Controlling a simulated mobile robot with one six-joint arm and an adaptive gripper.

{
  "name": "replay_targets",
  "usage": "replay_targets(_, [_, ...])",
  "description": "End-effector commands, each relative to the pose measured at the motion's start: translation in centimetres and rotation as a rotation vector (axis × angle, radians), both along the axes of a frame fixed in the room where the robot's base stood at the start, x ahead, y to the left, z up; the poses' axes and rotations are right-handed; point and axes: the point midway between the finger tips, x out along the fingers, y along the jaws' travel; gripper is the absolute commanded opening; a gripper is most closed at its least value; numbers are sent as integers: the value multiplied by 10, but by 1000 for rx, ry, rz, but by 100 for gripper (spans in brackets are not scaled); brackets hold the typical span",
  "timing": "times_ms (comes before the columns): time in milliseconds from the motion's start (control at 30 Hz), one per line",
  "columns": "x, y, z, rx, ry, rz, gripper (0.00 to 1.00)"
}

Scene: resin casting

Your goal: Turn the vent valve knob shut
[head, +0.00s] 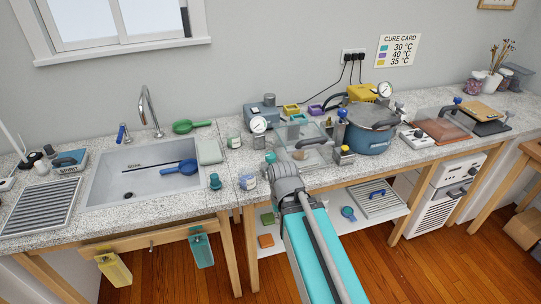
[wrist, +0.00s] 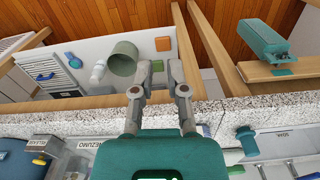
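I cannot tell which knob is the vent valve knob. A blue knob (head: 342,112) stands on a stem beside the clear-sided chamber (head: 308,133), just left of the blue pressure pot (head: 369,136). A low valve block with yellow (head: 345,158) sits at the counter's front edge, right of my arm; a yellow piece (wrist: 40,161) also shows at the lower left of the wrist view. My gripper (wrist: 159,68) is open and empty, its grey fingers apart over the counter's front edge. In the head view my arm largely hides it. No knob lies between the fingers.
The shelf below holds an olive cup (wrist: 122,58).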

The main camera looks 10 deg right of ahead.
Motion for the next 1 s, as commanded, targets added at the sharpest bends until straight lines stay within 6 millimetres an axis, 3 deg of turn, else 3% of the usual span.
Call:
replay_targets(33, [5, 0, 4, 0, 0, -11, 37])
replay_targets(167, [21, 1, 15, 0, 0, -72, 61])
replay_targets(300, [52, -1, 36, 0, 0, -195, 87])
replay_targets(367, [68, -2, 46, 0, 0, -264, 95])
replay_targets(800, [195, -15, 126, 1, -1, -835, 95])
replay_targets(1000, [245, -21, 155, 0, -1, -1071, 95])
